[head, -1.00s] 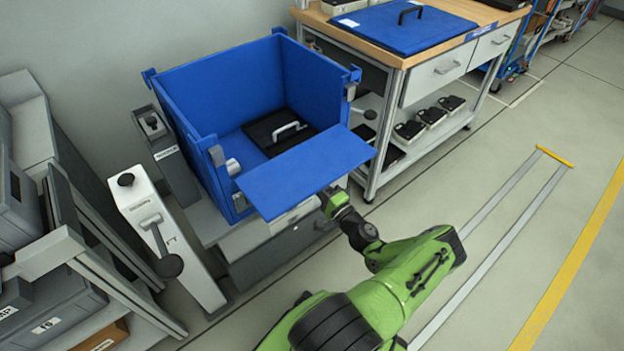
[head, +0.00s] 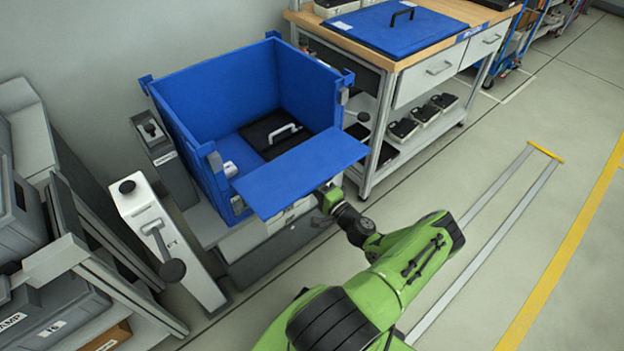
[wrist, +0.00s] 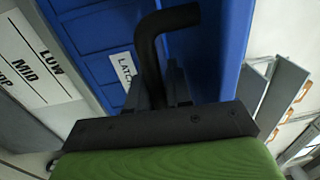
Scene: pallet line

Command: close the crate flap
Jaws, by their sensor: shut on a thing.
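The blue crate (head: 222,92) stands open at the top, left of the workbench. Its blue flap (head: 300,172) hangs out from the front side, roughly level, leaving the front open. My gripper (head: 326,194) is at the flap's outer underside, its fingers mostly hidden by the flap in the head view. In the wrist view my gripper (wrist: 160,88) is shut on a black bent handle (wrist: 168,22), in front of a blue panel with a label reading "LATCH" (wrist: 123,70).
A black case (head: 268,134) with a light handle lies inside the crate. The workbench (head: 372,45) stands close on the right, with a blue lid on top. A grey-white lever post (head: 150,225) stands left of the crate. Open floor lies to the right.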

